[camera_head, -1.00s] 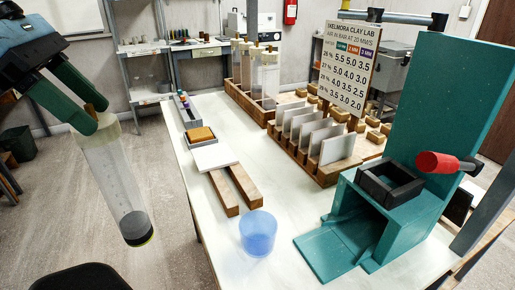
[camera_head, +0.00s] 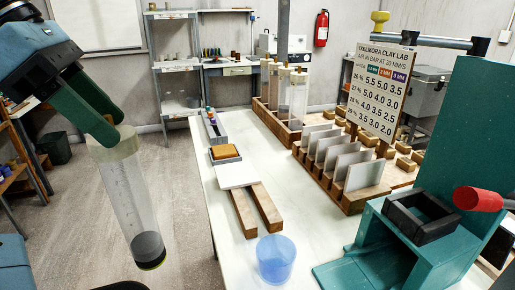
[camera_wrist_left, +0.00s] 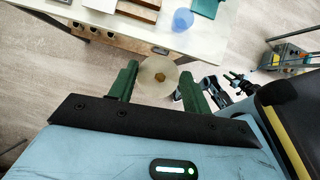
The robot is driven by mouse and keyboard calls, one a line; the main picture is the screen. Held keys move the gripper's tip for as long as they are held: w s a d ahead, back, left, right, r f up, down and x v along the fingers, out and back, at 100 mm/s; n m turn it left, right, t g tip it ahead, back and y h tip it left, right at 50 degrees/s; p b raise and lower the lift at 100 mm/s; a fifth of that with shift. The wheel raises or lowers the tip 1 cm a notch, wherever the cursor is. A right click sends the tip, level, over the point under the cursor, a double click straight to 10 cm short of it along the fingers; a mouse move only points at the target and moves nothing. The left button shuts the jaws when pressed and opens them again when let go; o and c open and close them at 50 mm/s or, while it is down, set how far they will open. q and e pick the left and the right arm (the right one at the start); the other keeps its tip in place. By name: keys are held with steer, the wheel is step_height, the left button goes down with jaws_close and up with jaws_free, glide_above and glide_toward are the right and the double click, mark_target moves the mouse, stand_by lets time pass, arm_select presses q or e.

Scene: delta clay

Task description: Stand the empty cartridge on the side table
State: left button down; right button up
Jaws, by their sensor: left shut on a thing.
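The cartridge (camera_head: 132,195) is a clear cylinder with a pale collar at its top and a dark plug at its lower end. It looks empty above the plug. My left gripper (camera_head: 113,128) is shut on the collar and holds the cartridge in the air, slightly tilted, over the floor left of the long bench. In the left wrist view the cartridge (camera_wrist_left: 150,68) shows end-on between the fingers, with a brass knob. I cannot tell for sure which surface is the side table.
The white bench (camera_head: 223,215) carries two wooden bars (camera_head: 254,208), a blue cup (camera_head: 276,258), a teal press (camera_head: 425,250), a rack with grey plates (camera_head: 345,172) and several standing cartridges (camera_head: 292,98). A shelf (camera_head: 12,170) and a blue surface (camera_head: 14,263) are at left.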

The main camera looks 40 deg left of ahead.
mark_target(133, 131)
arm_select(q)
steer(key=w, duration=0.1)
steer(key=w+d+p, duration=0.1)
steer(key=shift+w+d, duration=0.2)
steer(key=shift+w, duration=0.15)
steer(key=w+d+f+p, duration=0.1)
steer(key=w+d+f, duration=0.1)
steer(key=w, duration=0.3)
steer(key=w+d+f+p, duration=0.1)
steer(key=w+d+f, duration=0.2)
steer(key=w, duration=0.2)
steer(key=shift+w+d, duration=0.3)
steer(key=shift+w, duration=0.05)
stand_by(0.3)
steer(key=shift+f, duration=0.1)
steer(key=c, duration=0.6)
jaws_free()
steer(key=shift+c, duration=0.2)
